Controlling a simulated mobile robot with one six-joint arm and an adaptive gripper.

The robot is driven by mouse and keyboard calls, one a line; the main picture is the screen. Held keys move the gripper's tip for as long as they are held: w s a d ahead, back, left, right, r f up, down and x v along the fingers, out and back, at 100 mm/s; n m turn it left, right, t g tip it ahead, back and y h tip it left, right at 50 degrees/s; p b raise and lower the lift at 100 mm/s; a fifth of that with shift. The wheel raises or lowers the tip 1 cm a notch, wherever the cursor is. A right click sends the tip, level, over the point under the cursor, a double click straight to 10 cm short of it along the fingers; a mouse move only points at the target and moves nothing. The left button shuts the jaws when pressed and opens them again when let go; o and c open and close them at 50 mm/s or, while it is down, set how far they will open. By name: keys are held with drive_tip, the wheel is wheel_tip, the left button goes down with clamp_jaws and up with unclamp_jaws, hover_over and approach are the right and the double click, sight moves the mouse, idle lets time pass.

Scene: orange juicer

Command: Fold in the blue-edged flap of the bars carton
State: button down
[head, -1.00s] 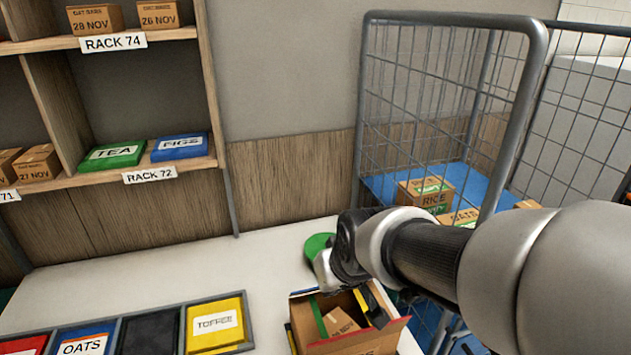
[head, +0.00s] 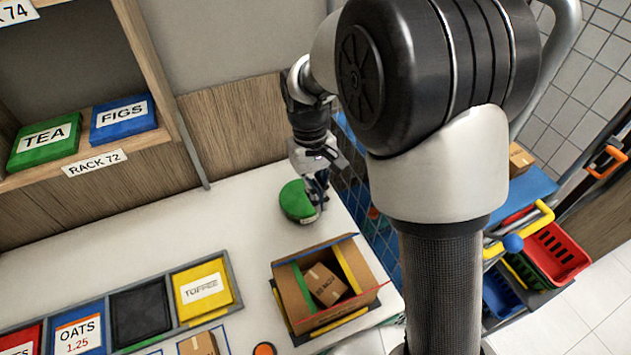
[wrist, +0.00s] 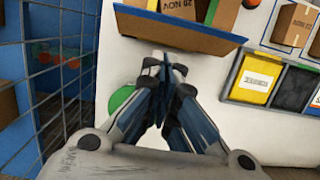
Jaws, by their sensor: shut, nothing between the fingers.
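The bars carton (head: 290,298) stands open on the white table, with a small brown box (head: 325,284) inside. Its blue-edged flap (head: 318,248) stands up along the far side; in the wrist view this flap (wrist: 190,32) crosses the top as a brown panel with a blue rim. Coloured strips show on the other flaps. My gripper (head: 321,203) is shut and empty, beyond the carton's far side and beside the green disc. In the wrist view its fingertips (wrist: 166,66) point toward the flap, close to it; I cannot tell whether they touch.
The round green disc (head: 298,200) lies left of my gripper. A row of trays with a yellow Toffee bin (head: 203,290) is left of the carton. The wire cage (wrist: 60,80) stands close beside the table. White table is clear behind the trays.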

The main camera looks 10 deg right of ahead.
approach(325, 243)
drive_tip(key=f, duration=0.2)
drive_tip(key=shift+s+f+b, duration=0.25)
drive_tip(key=shift+s+b, duration=0.15)
drive_tip(key=shift+b, duration=0.05)
drive_tip(key=shift+s+d+f, duration=0.1)
drive_tip(key=shift+s+f, duration=0.2)
drive_tip(key=shift+s, duration=0.1)
drive_tip(key=shift+f+b, duration=0.1)
drive_tip(key=shift+b, duration=0.25)
